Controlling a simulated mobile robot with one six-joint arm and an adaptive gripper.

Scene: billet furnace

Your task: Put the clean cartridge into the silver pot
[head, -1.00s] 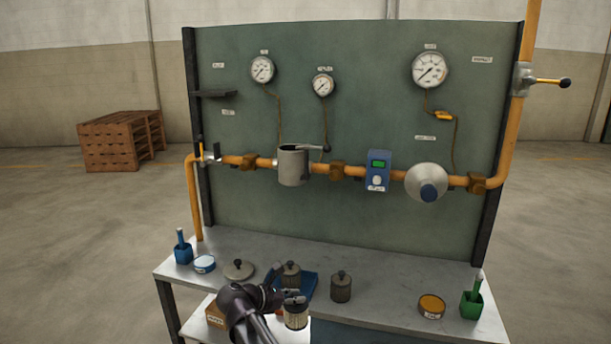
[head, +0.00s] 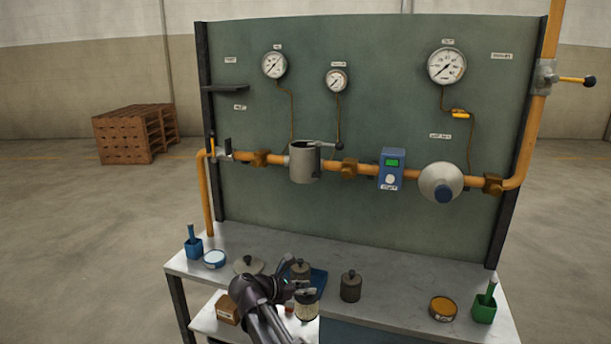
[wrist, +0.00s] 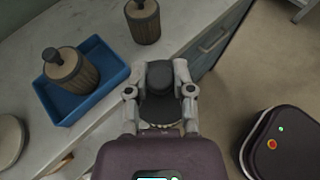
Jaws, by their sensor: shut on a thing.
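My gripper (head: 296,289) is shut on a pale pleated cartridge (head: 307,308) with a dark cap and knob. In the wrist view the cartridge's cap (wrist: 159,78) is between both fingers (wrist: 158,92), upright, beyond the bench's front edge. The gripper is well below the pot, apart from it. A brownish cartridge (head: 300,268) stands in the blue tray (head: 318,282); another darker cartridge (head: 350,288) stands on the bench.
A blue meter (head: 391,170) is on the pipe right of the pot.

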